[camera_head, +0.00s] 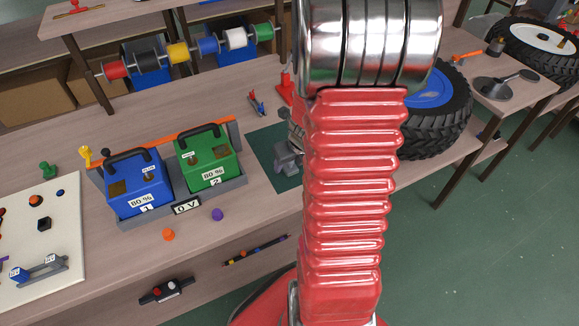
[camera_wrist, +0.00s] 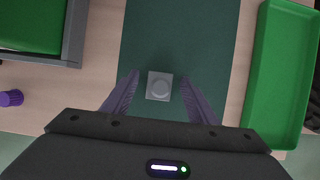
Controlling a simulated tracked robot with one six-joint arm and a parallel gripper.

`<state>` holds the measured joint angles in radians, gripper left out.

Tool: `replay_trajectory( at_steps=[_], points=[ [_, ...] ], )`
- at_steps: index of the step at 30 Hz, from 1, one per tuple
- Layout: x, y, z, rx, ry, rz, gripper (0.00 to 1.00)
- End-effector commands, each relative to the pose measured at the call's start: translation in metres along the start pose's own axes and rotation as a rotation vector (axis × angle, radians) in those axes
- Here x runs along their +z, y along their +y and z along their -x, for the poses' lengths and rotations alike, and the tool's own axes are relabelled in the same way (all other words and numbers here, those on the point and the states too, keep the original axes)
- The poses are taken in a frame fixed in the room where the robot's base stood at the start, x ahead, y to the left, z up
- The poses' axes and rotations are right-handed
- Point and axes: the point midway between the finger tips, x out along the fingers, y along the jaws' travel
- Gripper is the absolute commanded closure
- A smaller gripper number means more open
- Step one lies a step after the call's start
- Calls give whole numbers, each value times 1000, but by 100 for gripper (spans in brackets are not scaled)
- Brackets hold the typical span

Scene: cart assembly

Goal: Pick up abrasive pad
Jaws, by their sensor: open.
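A small light-grey square piece with a round raised middle (camera_wrist: 159,86) lies on a dark green mat (camera_wrist: 150,40) in the wrist view. It may be the abrasive pad; I cannot tell for sure. My gripper (camera_wrist: 157,92) is open, one finger on each side of this piece, with a gap to both. Whether the fingertips are down at its height is not clear. In the head view my red arm hides most of this spot, and only part of the mat (camera_head: 262,148) shows left of the arm.
A grey holder (camera_head: 130,222) with a blue battery (camera_head: 138,187) and a green battery (camera_head: 208,160) stands left of the mat. A green tray (camera_wrist: 250,85) lies right of it. A purple knob (camera_wrist: 11,98) sits at the left.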

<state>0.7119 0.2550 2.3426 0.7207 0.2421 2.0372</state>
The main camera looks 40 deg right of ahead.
Motion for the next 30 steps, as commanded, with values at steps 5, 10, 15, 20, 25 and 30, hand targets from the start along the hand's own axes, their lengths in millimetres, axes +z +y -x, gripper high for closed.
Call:
replay_trajectory(
  at_steps=[5, 10, 15, 20, 25, 30],
  points=[
    [0, 0, 0, 0, 0, 0, 47],
    [0, 0, 0, 0, 0, 0, 47],
    [0, 0, 0, 0, 0, 0, 59],
    [0, 0, 0, 0, 0, 0, 70],
    [0, 0, 0, 0, 0, 0, 82],
    [0, 0, 0, 0, 0, 0, 94]
  ],
)
